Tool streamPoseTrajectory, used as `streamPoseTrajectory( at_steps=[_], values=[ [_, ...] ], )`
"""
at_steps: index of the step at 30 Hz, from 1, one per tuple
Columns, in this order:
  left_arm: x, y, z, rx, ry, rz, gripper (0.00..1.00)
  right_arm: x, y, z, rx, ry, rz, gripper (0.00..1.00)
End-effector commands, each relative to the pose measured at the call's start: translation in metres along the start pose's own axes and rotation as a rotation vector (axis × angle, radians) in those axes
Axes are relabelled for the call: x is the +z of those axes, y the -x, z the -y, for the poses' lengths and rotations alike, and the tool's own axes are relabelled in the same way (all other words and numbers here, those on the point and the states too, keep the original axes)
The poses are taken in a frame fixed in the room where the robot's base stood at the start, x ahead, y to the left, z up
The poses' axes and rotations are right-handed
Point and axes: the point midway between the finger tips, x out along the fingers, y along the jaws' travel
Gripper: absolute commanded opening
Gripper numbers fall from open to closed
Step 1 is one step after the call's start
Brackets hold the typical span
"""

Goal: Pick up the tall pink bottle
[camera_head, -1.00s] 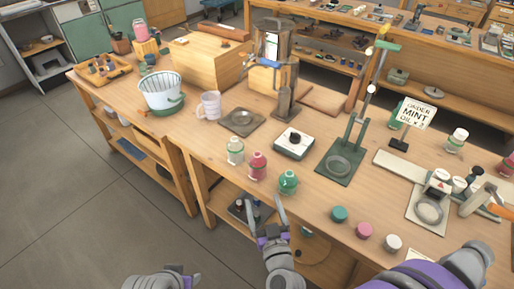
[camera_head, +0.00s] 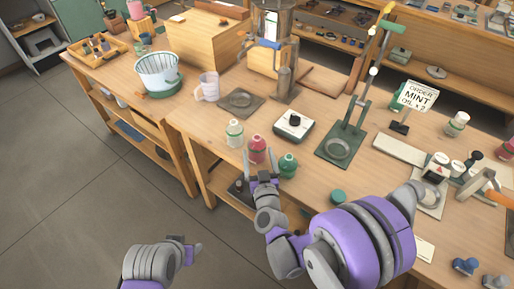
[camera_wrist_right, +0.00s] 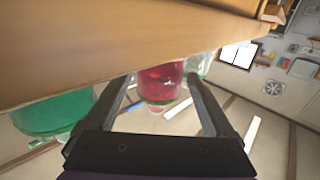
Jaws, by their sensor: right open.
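The pink bottle (camera_head: 257,147) stands upright near the front edge of the workbench, between a white-green bottle (camera_head: 234,132) and a green bottle (camera_head: 288,165). My right gripper (camera_head: 260,160) is open at the bench edge, just in front of the pink bottle. In the right wrist view, the pink bottle (camera_wrist_right: 160,82) appears between the two spread fingers of my right gripper (camera_wrist_right: 161,90); contact cannot be told. The green bottle (camera_wrist_right: 55,112) is left of the fingers there. My left gripper (camera_head: 185,246) is low at the bottom left, away from the bench; its jaws are unclear.
A white device (camera_head: 294,126) and a green stand (camera_head: 340,148) are behind the bottles. A jug (camera_head: 208,86) and a white-green basket (camera_head: 158,74) stand further left. The workbench (camera_head: 205,125) has bare wood left of the bottles.

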Motion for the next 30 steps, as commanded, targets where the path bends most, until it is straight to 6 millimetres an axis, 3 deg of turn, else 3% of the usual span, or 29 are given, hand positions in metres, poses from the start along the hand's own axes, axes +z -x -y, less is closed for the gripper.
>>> streamPoseTrajectory(
  at_steps=[10,22,23,30],
  values=[
    [-0.0004,0.0008,0.0,0.0,0.0,0.0,0.5,0.0007,-0.0089,-0.0002,0.0,-0.001,0.001,0.87],
    [-0.0004,0.0008,0.0,0.0,0.0,0.0,0.5,0.0005,-0.0087,-0.0003,0.0,0.0,0.0,0.15],
    [-0.0004,0.0008,0.0,0.0,0.0,0.0,0.5,0.0004,-0.0087,-0.0004,0.001,0.0,0.0,0.11],
    [-0.0005,0.001,0.0,0.0,0.0,0.0,0.5,-0.0007,-0.0087,-0.0003,0.0,0.0,0.0,0.11]
  ],
)
